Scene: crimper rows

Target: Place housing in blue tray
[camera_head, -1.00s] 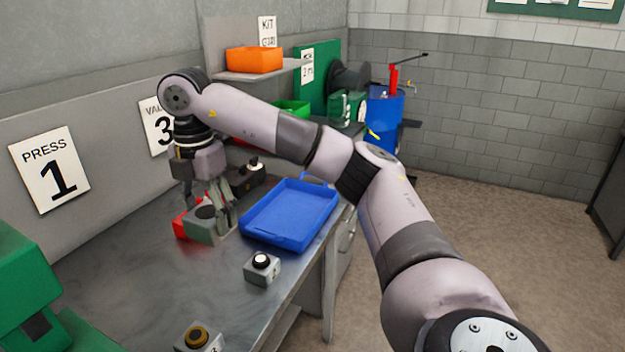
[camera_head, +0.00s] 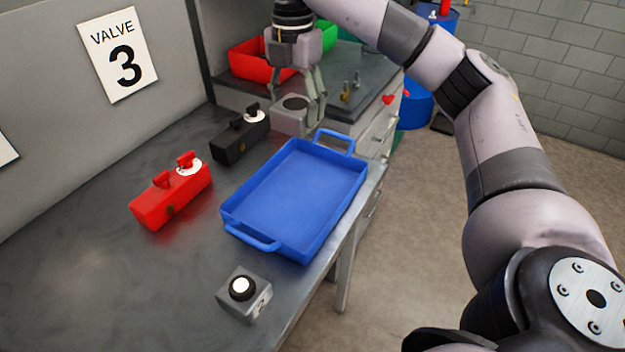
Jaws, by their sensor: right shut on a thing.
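My right gripper (camera_head: 314,108) is shut on a grey block-shaped housing (camera_head: 290,118) with a dark round top. It holds the housing just beyond the far left corner of the blue tray (camera_head: 262,241). I cannot tell how high the housing is above the table. The blue tray lies on the metal table, with a handle at each end, and looks empty. The fingers cover the housing's right side. My left gripper is not in view.
A red block (camera_head: 170,203) and a black block (camera_head: 236,142) stand left of the tray. A grey button box (camera_head: 244,296) stands in front of it. A red bin (camera_head: 250,64) is behind the gripper. The table's right edge runs close to the tray.

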